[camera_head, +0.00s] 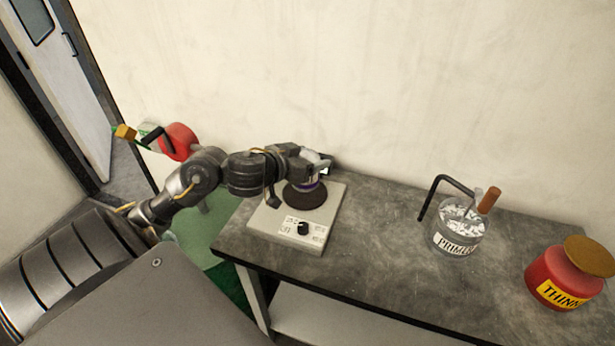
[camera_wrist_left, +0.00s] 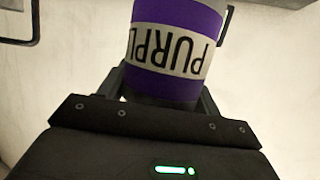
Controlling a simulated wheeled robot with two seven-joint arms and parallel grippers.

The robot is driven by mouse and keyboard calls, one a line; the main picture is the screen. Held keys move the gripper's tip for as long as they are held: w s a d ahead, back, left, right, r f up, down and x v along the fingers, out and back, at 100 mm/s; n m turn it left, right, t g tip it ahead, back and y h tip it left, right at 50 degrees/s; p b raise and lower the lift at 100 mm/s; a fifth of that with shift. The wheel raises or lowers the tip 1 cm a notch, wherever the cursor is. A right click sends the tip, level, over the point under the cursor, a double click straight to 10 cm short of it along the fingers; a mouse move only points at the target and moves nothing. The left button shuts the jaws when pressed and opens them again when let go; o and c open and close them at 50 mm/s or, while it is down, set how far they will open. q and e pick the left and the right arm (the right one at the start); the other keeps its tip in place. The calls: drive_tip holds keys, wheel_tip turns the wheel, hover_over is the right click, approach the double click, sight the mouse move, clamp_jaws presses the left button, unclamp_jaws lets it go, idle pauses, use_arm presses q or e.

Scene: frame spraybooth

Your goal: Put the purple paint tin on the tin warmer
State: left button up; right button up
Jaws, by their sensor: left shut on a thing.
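The purple paint tin (camera_wrist_left: 176,48) fills the upper middle of the left wrist view, with a purple body and a pale label reading "PURPL", upside down in that picture. My left gripper (camera_head: 311,170) is shut on it, a finger on each side. In the head view the tin is mostly hidden by the gripper; a little purple (camera_head: 311,184) shows below the fingers. The tin warmer (camera_head: 268,222) is a beige box with a dark round plate and a black knob. The tin is at the far part of the plate; I cannot tell whether it touches. My right gripper is not in view.
A glass jar labelled "PRIMER" (camera_head: 457,243) holding tools, beside a bent black rod, and a red "THINN" can (camera_head: 553,281) stand on the right of the grey bench (camera_head: 385,270). The wall is close behind. Red equipment (camera_head: 180,141) is left of the bench.

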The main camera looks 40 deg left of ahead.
use_arm(q)
drive_tip(key=shift+w+a+f, duration=0.25)
drive_tip(key=shift+f, duration=0.15)
drive_tip(key=f+b, duration=0.1)
drive_tip(key=f, duration=0.1)
drive_tip(key=f+b, duration=0.1)
drive_tip(key=f, duration=0.1)
drive_tip(key=shift+w+a+b, duration=0.25)
drive_tip(key=shift+a+b, duration=0.05)
drive_tip(key=shift+r, duration=0.1)
drive_tip(key=o, duration=0.8)
drive_tip(key=shift+f, duration=0.2)
drive_tip(key=o, duration=0.5)
drive_tip(key=shift+c, duration=0.2)
